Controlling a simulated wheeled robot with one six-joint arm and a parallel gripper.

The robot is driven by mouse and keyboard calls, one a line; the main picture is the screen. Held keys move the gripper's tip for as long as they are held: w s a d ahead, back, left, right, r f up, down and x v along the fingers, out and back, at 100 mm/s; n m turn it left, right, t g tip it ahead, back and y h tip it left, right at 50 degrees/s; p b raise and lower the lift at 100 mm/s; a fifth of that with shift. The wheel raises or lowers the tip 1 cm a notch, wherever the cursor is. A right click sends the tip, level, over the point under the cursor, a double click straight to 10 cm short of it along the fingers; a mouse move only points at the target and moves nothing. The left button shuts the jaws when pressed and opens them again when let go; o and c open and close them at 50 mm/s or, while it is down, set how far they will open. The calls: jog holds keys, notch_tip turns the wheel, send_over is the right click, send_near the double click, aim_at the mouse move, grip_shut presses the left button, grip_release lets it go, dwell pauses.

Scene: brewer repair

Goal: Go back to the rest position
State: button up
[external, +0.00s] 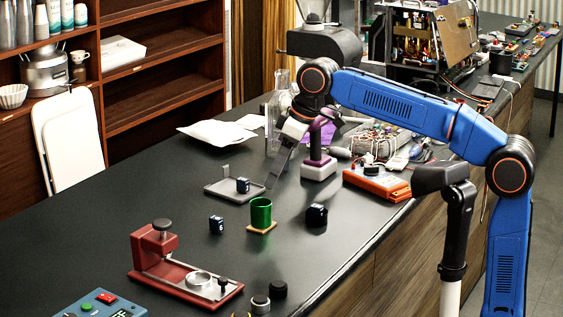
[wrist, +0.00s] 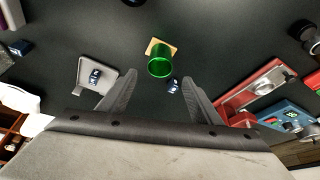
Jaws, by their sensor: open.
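My gripper (external: 272,183) is above the black bench, with its fingers pointing down near the right edge of the grey tray. In the wrist view my gripper (wrist: 158,80) has its two fingers spread wide, with nothing held between them. A green cup (external: 261,212) stands on a small wooden coaster (external: 262,229), and it also shows beyond the fingertips in the wrist view (wrist: 160,62). A dark blue cube (external: 242,185) sits in the grey tray (external: 218,190). Another dark blue cube (external: 216,224) lies on the bench left of the cup.
A red fixture (external: 180,278) and a blue control box (external: 100,305) stand at the front. A black part (external: 316,215) lies right of the cup. An orange device (external: 377,184), a purple-and-white object (external: 318,165) and a grinder (external: 325,45) stand farther back. The left bench area is clear.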

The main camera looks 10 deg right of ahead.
jog(key=d+f+m+t+h, duration=0.1)
jog(key=d+f+m, duration=0.1)
jog(key=d, duration=0.9)
jog(key=w+d+f+m+t+h, duration=0.1)
jog(key=d+f+m, duration=0.2)
jog(key=d, duration=0.9)
jog(key=w+d+f+m+h, duration=0.1)
jog(key=d+f, duration=0.3)
jog(key=d, duration=0.8)
jog(key=shift+m+t, duration=0.4)
jog(key=shift+m, duration=0.5)
jog(key=s+d+f+m, duration=0.1)
jog(key=s+d+f, duration=0.4)
jog(key=f, duration=0.2)
jog(key=s+d+f+m, duration=0.2)
jog(key=s+d+f, duration=0.2)
jog(key=f, duration=0.4)
jog(key=s+d+f+m+h, duration=0.1)
jog(key=s+d+f, duration=0.4)
jog(key=s+f, duration=0.1)
jog(key=shift+d+f+m, duration=0.3)
jog(key=shift+f+m, duration=0.1)
jog(key=shift+f, duration=0.5)
jog(key=shift+s, duration=0.1)
